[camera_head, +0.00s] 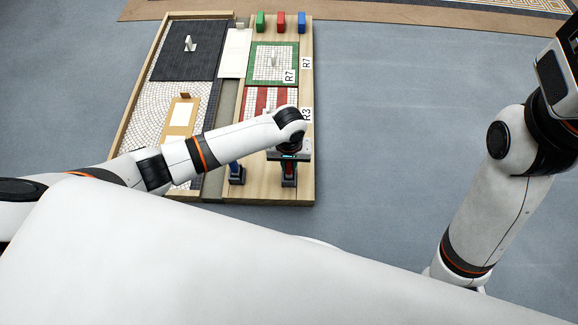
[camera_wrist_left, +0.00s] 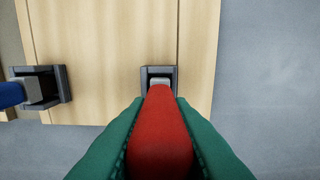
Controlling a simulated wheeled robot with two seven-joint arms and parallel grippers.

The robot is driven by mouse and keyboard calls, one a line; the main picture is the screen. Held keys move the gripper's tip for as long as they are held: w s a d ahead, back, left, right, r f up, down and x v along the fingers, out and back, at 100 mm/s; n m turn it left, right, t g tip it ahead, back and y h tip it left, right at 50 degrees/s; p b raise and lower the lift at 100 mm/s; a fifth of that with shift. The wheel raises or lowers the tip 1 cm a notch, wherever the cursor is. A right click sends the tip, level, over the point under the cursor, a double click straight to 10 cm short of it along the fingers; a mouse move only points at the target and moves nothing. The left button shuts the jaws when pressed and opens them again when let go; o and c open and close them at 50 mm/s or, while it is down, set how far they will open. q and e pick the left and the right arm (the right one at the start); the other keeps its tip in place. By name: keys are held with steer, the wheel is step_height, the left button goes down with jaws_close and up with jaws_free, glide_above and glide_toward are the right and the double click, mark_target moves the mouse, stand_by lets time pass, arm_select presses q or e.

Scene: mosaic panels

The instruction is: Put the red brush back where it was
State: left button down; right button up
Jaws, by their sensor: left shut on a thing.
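My left gripper (camera_head: 289,166) is over the near right part of the wooden board. In the left wrist view its green fingers (camera_wrist_left: 158,140) are shut on the red brush (camera_wrist_left: 160,130) by its handle. The brush's grey end lies over a dark holder (camera_wrist_left: 158,72), which also shows below the gripper in the head view (camera_head: 289,182). I cannot tell how deep the brush sits in that holder. A blue brush (camera_wrist_left: 12,94) stands in a second dark holder (camera_wrist_left: 62,84) to the left. My right arm shows at the right, with its fingers out of view.
The wooden board (camera_head: 265,190) carries a green-framed panel (camera_head: 290,48), a red-and-white panel (camera_head: 252,100) and a dark panel (camera_head: 195,60). Green (camera_head: 260,22), red (camera_head: 281,22) and blue (camera_head: 302,22) blocks stand at its far edge. The floor right of it is clear.

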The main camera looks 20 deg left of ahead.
arm_select(q)
steer(key=shift+f, duration=0.1)
steer(key=c, duration=1.3)
jaws_free()
